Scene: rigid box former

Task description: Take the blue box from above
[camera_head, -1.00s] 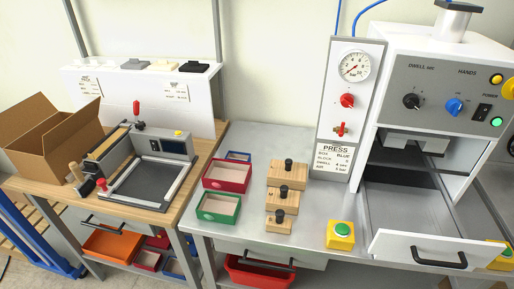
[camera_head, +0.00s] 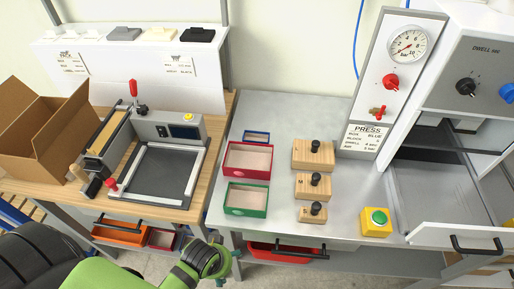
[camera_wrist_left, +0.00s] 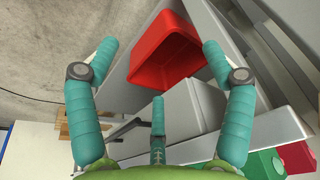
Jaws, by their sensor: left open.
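The small blue box (camera_head: 257,137) is an open tray with a pale inside. It lies on the metal table at the back of a row, behind the red box (camera_head: 247,160) and the green box (camera_head: 246,199). My left gripper (camera_head: 218,262) is at the bottom of the head view, in front of the table edge and well short of the blue box. In the left wrist view its teal fingers (camera_wrist_left: 158,58) are spread apart with nothing between them. The blue box does not show clearly in that view. My right gripper is not in view.
Wooden blocks with black knobs (camera_head: 313,155) stand right of the boxes. A yellow button box (camera_head: 376,222) and a press are farther right. A wooden bench with a cardboard carton (camera_head: 45,135) is left. A red bin (camera_wrist_left: 165,45) hangs below the table.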

